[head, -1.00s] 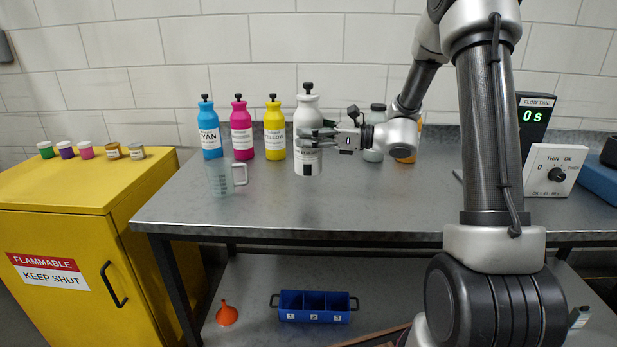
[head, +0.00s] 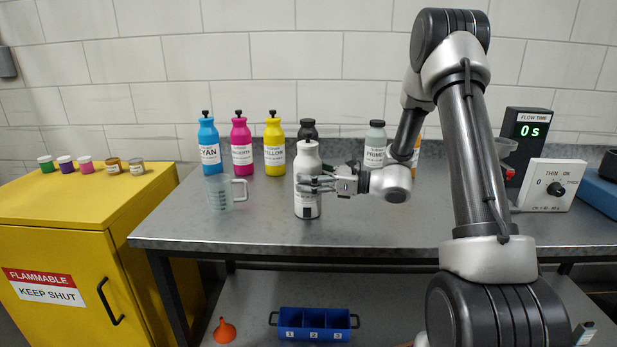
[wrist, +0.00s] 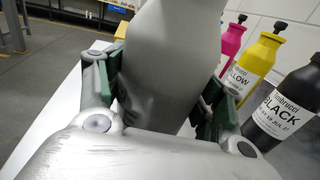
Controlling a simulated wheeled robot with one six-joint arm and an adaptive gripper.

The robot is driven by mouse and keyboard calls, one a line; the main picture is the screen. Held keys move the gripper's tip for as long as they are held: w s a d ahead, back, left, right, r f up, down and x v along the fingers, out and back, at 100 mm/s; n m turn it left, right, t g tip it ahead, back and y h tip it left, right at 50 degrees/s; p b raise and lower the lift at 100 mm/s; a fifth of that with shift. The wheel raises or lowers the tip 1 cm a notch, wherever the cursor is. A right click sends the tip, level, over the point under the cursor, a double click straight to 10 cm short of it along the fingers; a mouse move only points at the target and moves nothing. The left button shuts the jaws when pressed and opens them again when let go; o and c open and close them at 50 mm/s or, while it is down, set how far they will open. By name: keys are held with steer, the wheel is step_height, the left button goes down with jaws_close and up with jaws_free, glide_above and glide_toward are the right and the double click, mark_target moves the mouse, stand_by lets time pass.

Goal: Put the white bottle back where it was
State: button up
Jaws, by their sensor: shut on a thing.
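In the wrist view the bottle (wrist: 172,60) fills the space between the two green-padded fingers (wrist: 165,95). I cannot tell whether its base touches the bench. Behind it stand the cyan (head: 209,146), magenta (head: 241,143), yellow (head: 274,143) and black (head: 307,131) bottles. A gap separates the black bottle from the grey-white PRIME bottle (head: 375,145).
A clear measuring jug (head: 219,194) stands left of the white bottle. An orange bottle (head: 417,152) is partly hidden behind my arm. The flow timer (head: 529,135) and dial box (head: 552,186) stand at right. The bench front between jug and dial box is mostly clear.

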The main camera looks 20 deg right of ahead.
steer(key=o, duration=1.7)
steer(key=v, duration=1.2)
steer(key=s+a+r+n+g+h, duration=0.35)
steer(key=s+n, duration=0.25)
steer(key=s, duration=0.3)
steer(key=s+a+r+n+g+h, duration=0.25)
steer(key=s+n+g, duration=0.3)
steer(key=s, duration=0.35)
steer(key=s+d+r+n+t+h, duration=0.4)
steer(key=s+d+n+h, duration=0.5)
steer(key=n, duration=0.3)
steer(key=shift+s+d+r+t+h, duration=0.2)
steer(key=shift+s+d+t+h, duration=0.15)
steer(key=shift+s+d, duration=0.25)
